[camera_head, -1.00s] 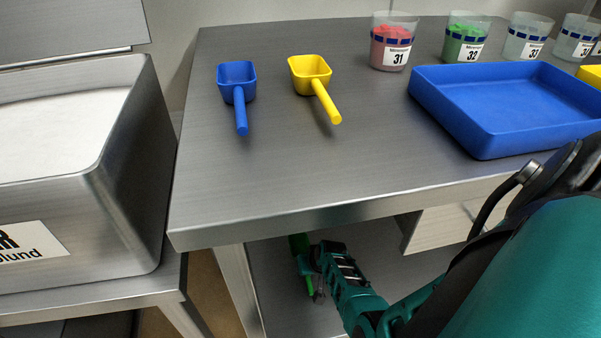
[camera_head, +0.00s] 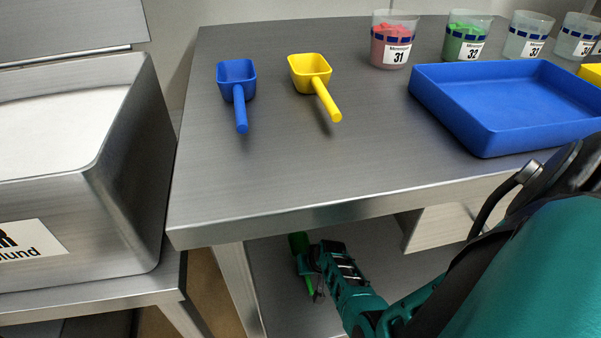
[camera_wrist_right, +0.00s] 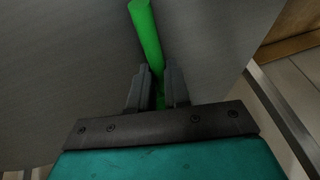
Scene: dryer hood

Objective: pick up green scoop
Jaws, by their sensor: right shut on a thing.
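The green scoop (camera_head: 299,243) is under the table, over the lower shelf, and is partly hidden by my right gripper. My right gripper (camera_head: 308,262) reaches in below the tabletop and is shut on the scoop's handle. In the right wrist view the green handle (camera_wrist_right: 146,38) runs up from between the two dark fingers of the right gripper (camera_wrist_right: 158,88). The scoop's bowl is not visible in the wrist view. Whether the scoop touches the shelf cannot be told. My left gripper is not in view.
A steel bin (camera_head: 130,170) stands at the left. The lower shelf (camera_head: 275,290) looks clear nearby.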

